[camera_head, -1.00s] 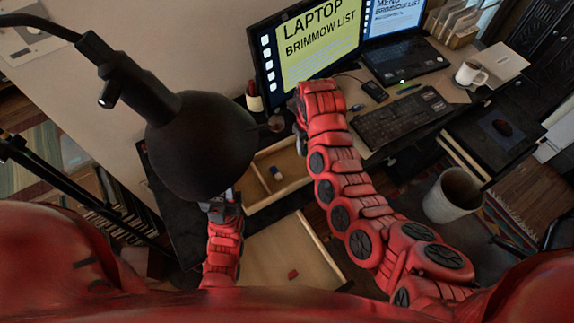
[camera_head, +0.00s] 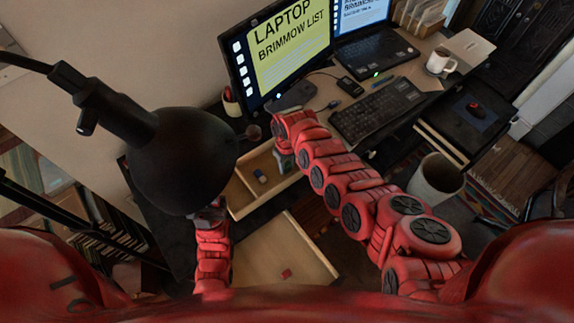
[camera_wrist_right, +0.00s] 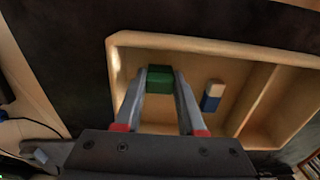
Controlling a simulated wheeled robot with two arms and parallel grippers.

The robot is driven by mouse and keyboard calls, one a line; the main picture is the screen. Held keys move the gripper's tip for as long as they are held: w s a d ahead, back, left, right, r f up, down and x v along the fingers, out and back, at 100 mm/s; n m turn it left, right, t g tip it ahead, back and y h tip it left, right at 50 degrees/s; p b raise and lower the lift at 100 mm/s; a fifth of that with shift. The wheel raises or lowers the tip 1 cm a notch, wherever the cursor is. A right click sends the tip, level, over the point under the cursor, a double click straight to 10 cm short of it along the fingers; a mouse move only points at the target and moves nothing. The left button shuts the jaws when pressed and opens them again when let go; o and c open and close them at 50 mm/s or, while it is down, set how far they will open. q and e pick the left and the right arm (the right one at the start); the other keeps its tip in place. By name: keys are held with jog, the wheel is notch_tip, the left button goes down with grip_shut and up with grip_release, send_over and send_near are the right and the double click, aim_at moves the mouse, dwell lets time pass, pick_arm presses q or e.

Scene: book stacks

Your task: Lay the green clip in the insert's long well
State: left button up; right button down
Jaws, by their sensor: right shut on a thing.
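The green clip (camera_wrist_right: 160,78) is between the fingertips of my right gripper (camera_wrist_right: 160,82) in the right wrist view, and the gripper is shut on it. In the head view my right gripper (camera_head: 284,146) points down at the insert's far end; the clip cannot be made out there. The insert (camera_head: 236,214) is a pale wooden tray with a divider (camera_wrist_right: 254,98). In the wrist view the clip appears over the larger well, near its wall; its height is unclear. My left gripper (camera_head: 212,209) is mostly hidden by the black lamp.
A blue-and-white block (camera_wrist_right: 212,96) lies in the same larger well, right of the clip. The black lamp head (camera_head: 185,160) hangs over the left side. A pale drawer or panel (camera_head: 270,250) with a small red item (camera_head: 286,273) is nearer. A keyboard (camera_head: 378,110) lies right.

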jog(key=shift+w+f, duration=0.1)
jog(key=shift+f, duration=0.2)
jog(key=shift+f, duration=0.25)
jog(key=c, duration=0.5)
grip_release()
jog(key=shift+r, duration=0.1)
